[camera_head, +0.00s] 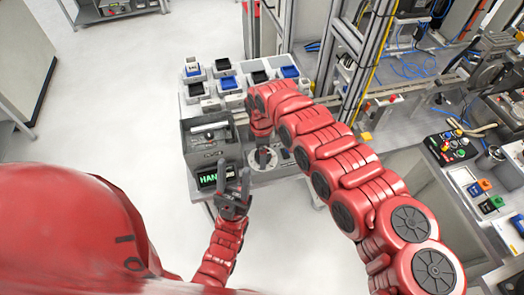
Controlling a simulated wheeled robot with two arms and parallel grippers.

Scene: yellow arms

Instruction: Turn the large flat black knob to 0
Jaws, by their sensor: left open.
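A round pale dial plate (272,162) lies on the grey bench, with a small dark part at its middle. I cannot tell for sure whether this is the large flat black knob, and no 0 mark is readable. My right arm, red here, comes in from the right and bends down over the dial. My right gripper (263,150) is mostly hidden under the wrist, and its fingers are not clear. My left gripper (234,172) is open and empty, with its fingers pointing up the picture, left of the dial and close to a green-lit display (208,179).
A grey box (190,151) with a handle stands left of the dial. Several blue and black switch boxes (228,83) stand behind it. Metal frame posts (333,50) rise at the back. A button panel (455,147) is at the right. The floor at left is clear.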

